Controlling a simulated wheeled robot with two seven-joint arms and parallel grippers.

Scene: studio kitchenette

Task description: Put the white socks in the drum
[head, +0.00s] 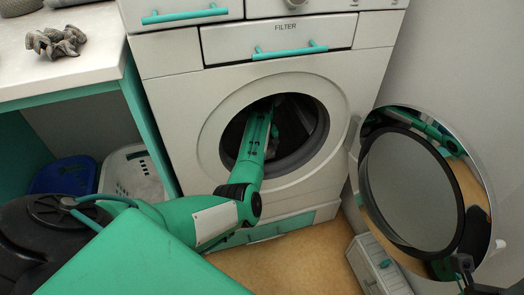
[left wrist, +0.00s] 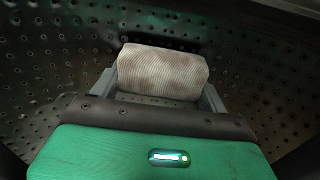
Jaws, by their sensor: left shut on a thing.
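The white socks (left wrist: 162,72) are a ribbed, off-white roll with faint greyish stains, seen in the left wrist view. My left gripper (left wrist: 160,88) is shut on them, with one grey finger at each end of the roll. Perforated metal drum wall (left wrist: 60,50) surrounds them in that view. In the head view my left arm reaches through the round opening of the washing machine into the dark drum (head: 312,122); the socks are hidden there. A dark part that looks like my right gripper (head: 464,272) shows at the lower right edge, its jaws unclear.
The round washer door (head: 410,190) stands open at the right. A grey-brown crumpled bundle (head: 56,42) lies on the white counter (head: 100,30). A blue basket (head: 64,176) and a white basket (head: 132,174) stand below it. A small white box (head: 380,268) is near the door.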

